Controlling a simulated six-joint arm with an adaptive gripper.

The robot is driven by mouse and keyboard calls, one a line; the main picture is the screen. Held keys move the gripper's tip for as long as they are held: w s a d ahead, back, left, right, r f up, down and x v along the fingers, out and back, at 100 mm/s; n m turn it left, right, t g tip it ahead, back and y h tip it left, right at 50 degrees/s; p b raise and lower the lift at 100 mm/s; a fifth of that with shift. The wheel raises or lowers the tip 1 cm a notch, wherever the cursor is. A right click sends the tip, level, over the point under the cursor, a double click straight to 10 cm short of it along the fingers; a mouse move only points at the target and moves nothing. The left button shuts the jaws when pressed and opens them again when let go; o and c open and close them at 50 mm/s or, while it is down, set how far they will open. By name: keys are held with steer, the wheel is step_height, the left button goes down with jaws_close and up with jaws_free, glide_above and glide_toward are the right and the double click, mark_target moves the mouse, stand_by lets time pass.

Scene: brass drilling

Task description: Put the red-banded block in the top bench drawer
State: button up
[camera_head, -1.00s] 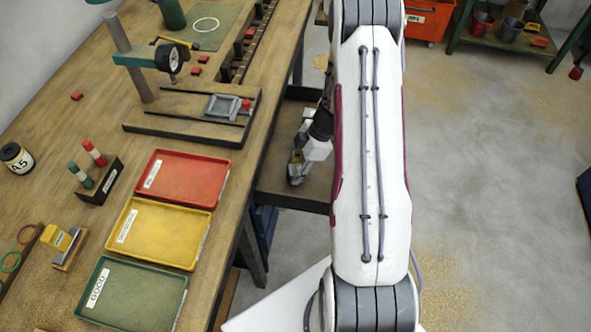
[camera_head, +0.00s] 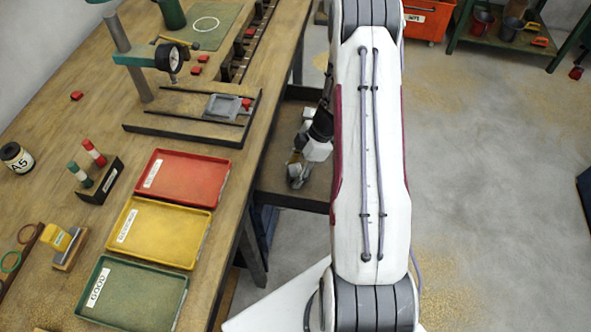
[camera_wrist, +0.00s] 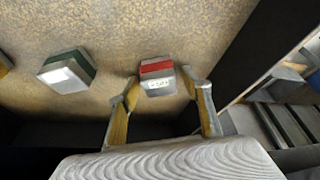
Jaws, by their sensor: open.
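The red-banded block (camera_wrist: 157,76), grey-white with a red band and small markings on its face, lies on a brown speckled surface (camera_wrist: 120,30) in the wrist view. My gripper (camera_wrist: 162,88) is open, with one yellowish finger on each side of the block. The block shows between and slightly beyond the fingertips; I cannot tell whether they touch it. In the head view my gripper (camera_head: 297,172) hangs beside the bench, over a brown open compartment (camera_head: 310,193) at its right side. The block is not discernible there, and I cannot tell whether this compartment is the top drawer.
A green-banded block (camera_wrist: 67,71) lies left of the red-banded one. A dark wall edge (camera_wrist: 262,48) runs along the right. On the bench are red (camera_head: 212,180), yellow (camera_head: 187,243) and green (camera_head: 150,305) trays and a gauge stand (camera_head: 140,75). The floor at right is largely clear.

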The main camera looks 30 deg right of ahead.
steer(key=shift+r, duration=0.1)
steer(key=v, duration=1.2)
stand_by(0.6)
steer(key=s+a+r+m+h, duration=0.1)
steer(key=s+a+r+m, duration=0.15)
steer(key=a+r, duration=0.55)
steer(key=s+a+r+m+h, duration=0.1)
steer(key=a+r+m, duration=0.3)
steer(key=r, duration=0.8)
steer(key=s+a+r+m+t+h, duration=0.1)
steer(key=s+a+r+m+t, duration=0.1)
steer(key=s, duration=0.5)
steer(key=s+a+r+m+t+h, duration=0.1)
steer(key=s+a+r+m, duration=0.4)
steer(key=s+a+r, duration=0.2)
steer(key=shift+s+a+r+t, duration=0.2)
steer(key=shift+s+t, duration=0.2)
steer(key=shift+s, duration=0.35)
